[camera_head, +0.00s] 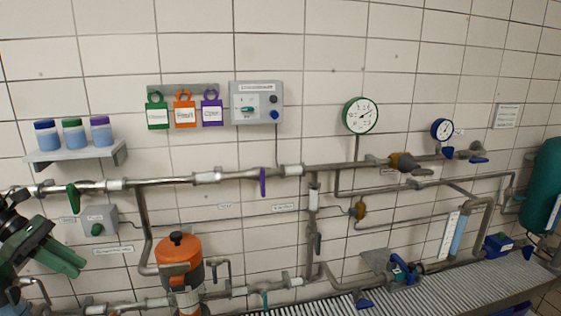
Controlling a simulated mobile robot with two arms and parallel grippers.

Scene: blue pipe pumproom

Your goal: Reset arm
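My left gripper (66,262) is at the lower left edge, with green fingers pointing right and down. Its fingers lie close together in this view, and I cannot tell whether they are open or shut. I see nothing held in it. It is in front of the wall pipes, below the green valve handle (73,198) and left of the orange-topped pump (179,262). My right gripper is not in view.
A grey box with a green button (97,221) is close to my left gripper. A shelf (75,153) holds jars above. A purple handle (263,182) is on the upper pipe. A ribbed grey bench (440,292) runs along the lower right.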

